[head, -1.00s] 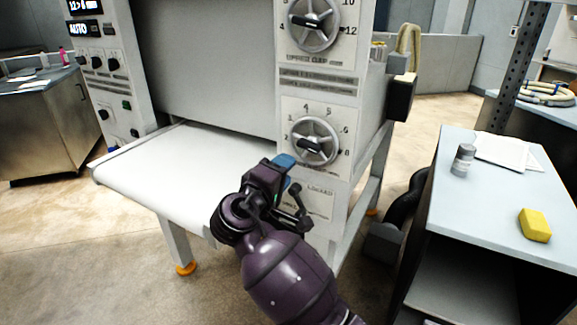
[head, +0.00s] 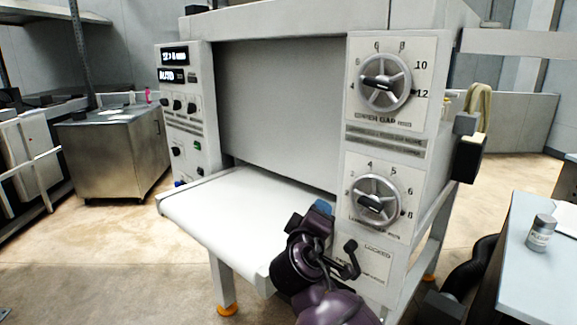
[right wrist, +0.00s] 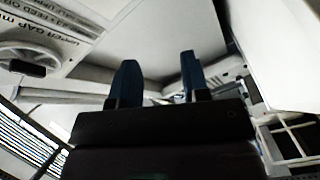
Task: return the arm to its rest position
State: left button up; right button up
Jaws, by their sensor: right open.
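My right gripper (head: 320,207) has blue fingertips and comes in from the bottom in the head view. It appears in front of the roller sheeter (head: 285,25), by the right edge of the white belt (head: 235,205). It is left of the lower dial (head: 375,201) and of the small dark lever (head: 350,256) on the panel marked LOCKED. In the right wrist view the two blue fingers (right wrist: 158,75) stand apart with nothing between them. Part of a dial (right wrist: 28,58) shows there at the left. My left gripper is not in view.
The upper dial (head: 385,83) sits above the lower one. A blue-grey table (head: 530,275) with a grey jar (head: 541,232) stands at the right. A steel cabinet (head: 110,158) stands at the back left. Floor is clear in front of the belt at the left.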

jog(key=s+d+f+m+y, duration=0.2)
jog(key=s+d+f+y, duration=0.2)
jog(key=f, duration=0.4)
jog(key=s+d+f+m+y, duration=0.25)
jog(key=s+f+y, duration=0.2)
jog(key=f, duration=0.45)
jog(key=s+d+f+m+g+h, duration=0.1)
jog(key=s+d+f, duration=0.3)
jog(key=s+f, duration=0.2)
jog(key=s+d+f+m+g+h, duration=0.1)
jog(key=s+d+f, duration=0.4)
jog(key=s, duration=0.5)
jog(key=s+d+f+m+g+h, duration=0.1)
jog(key=s+d+f+g, duration=0.2)
jog(key=s+f, duration=0.4)
jog(key=shift+s+d, duration=0.65)
jog(key=shift+s, duration=0.2)
jog(key=shift+m, duration=0.25)
